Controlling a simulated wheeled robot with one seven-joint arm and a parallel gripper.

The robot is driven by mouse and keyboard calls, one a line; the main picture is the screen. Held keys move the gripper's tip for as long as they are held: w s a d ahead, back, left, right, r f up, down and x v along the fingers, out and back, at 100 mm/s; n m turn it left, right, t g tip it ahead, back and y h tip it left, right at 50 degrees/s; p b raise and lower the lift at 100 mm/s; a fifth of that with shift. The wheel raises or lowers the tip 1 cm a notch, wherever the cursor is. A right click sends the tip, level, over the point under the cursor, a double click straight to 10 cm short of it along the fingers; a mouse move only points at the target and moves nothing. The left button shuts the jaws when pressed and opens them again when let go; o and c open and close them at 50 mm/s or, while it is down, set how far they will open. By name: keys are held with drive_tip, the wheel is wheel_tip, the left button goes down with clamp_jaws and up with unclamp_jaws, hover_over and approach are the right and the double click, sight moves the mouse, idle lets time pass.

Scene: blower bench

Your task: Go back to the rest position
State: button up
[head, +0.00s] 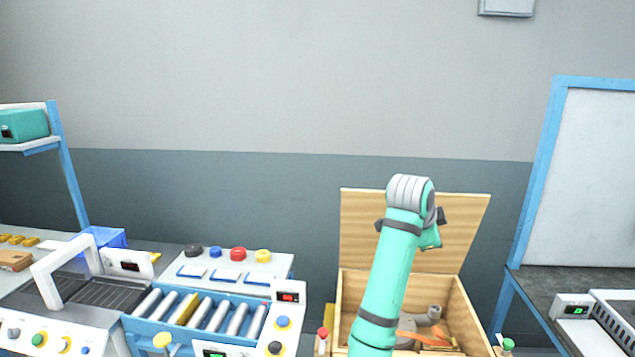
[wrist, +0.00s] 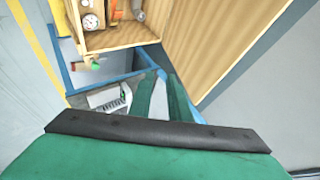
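My teal arm rises in front of the open wooden crate (head: 349,299) in the head view, its grey rounded joint at the top. A teal end part with dark pieces shows just right of that joint, above the crate. I cannot make out two fingertips there. The crate (wrist: 120,40) also shows at the top of the wrist view, with a gauge (wrist: 92,21) and other parts inside.
A roller conveyor (head: 235,318) with buttons stands left of the crate. A teal unit (head: 24,125) sits on a shelf at far left. A blue-framed white panel (head: 600,170) and a machine with a display (head: 573,309) are at right. The wall space above the arm is clear.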

drive_tip(key=s+a+f+n+t, duration=0.1)
drive_tip(key=s+a+f+n, duration=0.15)
drive_tip(key=f, duration=1.15)
drive_tip(key=s+a+f+n+t, duration=0.15)
drive_tip(key=f+n, duration=0.25)
drive_tip(key=f, duration=0.9)
drive_tip(key=s+a+f+n+t+y, duration=0.1)
drive_tip(key=s+a+f+n, duration=0.2)
drive_tip(key=s+a+f, duration=0.35)
drive_tip(key=s+a+f+n+t, duration=0.1)
drive_tip(key=s+a+f+n, duration=0.2)
drive_tip(key=s+f, duration=0.65)
drive_tip(key=s+a+f+n+t+y, duration=0.15)
drive_tip(key=s+a, duration=0.35)
drive_tip(key=s, duration=0.5)
drive_tip(key=s+a+f+n+t+y, duration=0.1)
drive_tip(key=s+a+f+n+y, duration=0.3)
drive_tip(key=s, duration=0.6)
drive_tip(key=s+a+r, duration=0.3)
drive_tip(key=s+r, duration=0.4)
drive_tip(key=s, duration=0.2)
drive_tip(key=s+a+r+n+t, duration=0.1)
drive_tip(key=s+a+r, duration=0.2)
drive_tip(key=s+r, duration=0.3)
drive_tip(key=s, duration=0.4)
drive_tip(key=shift+s+a+r+n, duration=0.25)
drive_tip(key=shift+a+r+n, duration=0.05)
drive_tip(key=shift+a+r, duration=0.1)
